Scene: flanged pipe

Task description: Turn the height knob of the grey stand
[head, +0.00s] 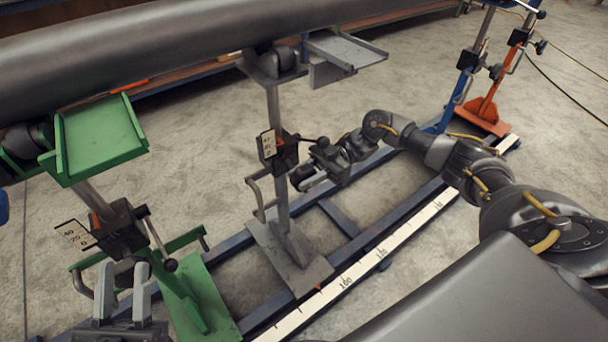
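The grey stand (275,110) stands mid-picture on a grey foot plate (290,262), under the pipe. Its post carries a dark clamp block with a white scale plate (268,144), and a dark lever with a round knob (322,142) points right from the block. My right gripper (303,177) is just right of the post, slightly below the lever. Whether it touches the stand, and how far its fingers are apart, I cannot tell. My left gripper (124,280) is at the bottom left in front of the green stand, its two light fingers apart, with nothing visible held between them.
A large grey pipe (150,45) crosses the top. The green stand (100,140) is at left, with a knobbed lever (169,264) near my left gripper. Blue (470,62) and orange (490,105) stands are at upper right. A floor rail with a white scale (372,260) runs diagonally.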

